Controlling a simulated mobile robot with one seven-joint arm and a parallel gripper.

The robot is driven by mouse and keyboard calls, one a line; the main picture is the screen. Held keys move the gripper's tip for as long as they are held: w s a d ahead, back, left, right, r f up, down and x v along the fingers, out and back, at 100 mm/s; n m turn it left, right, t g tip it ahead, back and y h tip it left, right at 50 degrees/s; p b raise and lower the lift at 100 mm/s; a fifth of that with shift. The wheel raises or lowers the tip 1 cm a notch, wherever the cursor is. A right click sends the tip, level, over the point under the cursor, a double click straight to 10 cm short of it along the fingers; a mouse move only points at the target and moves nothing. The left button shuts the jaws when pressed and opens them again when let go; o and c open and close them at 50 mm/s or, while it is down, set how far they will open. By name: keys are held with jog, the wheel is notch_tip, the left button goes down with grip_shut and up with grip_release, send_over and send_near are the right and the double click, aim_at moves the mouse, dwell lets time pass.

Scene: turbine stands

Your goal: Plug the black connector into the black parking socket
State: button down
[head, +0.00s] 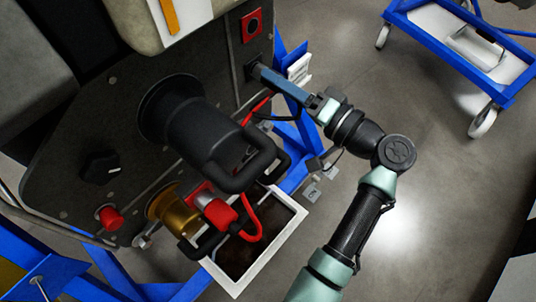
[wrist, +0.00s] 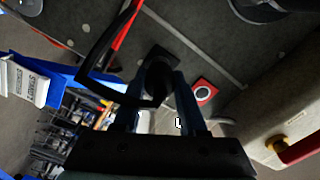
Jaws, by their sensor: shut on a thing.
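My gripper (head: 264,74) reaches from the right to the upper right of the dark panel, with its long fingers level with the panel face. In the wrist view my gripper (wrist: 160,88) is shut on the black connector (wrist: 157,76), which sits between the two fingers. The connector points at the black parking socket (wrist: 164,56), a dark square plate on the panel, and its front overlaps the socket. I cannot tell how deep it sits. In the head view the fingers hide the connector and most of the socket. A black cable (wrist: 84,66) loops from the connector.
A red-framed socket (head: 252,25) is just above, also in the wrist view (wrist: 204,92). A large black handled plug (head: 195,125), a gold fitting (head: 168,208) and a red connector (head: 220,213) with a red cable stick out lower left. A blue cart (head: 440,42) stands upper right.

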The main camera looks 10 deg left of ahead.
dwell(0.4)
jog(key=shift+c, duration=1.9)
grip_release()
jog(key=shift+o, duration=0.8)
jog(key=v, duration=0.7)
jog(key=shift+p, duration=0.3)
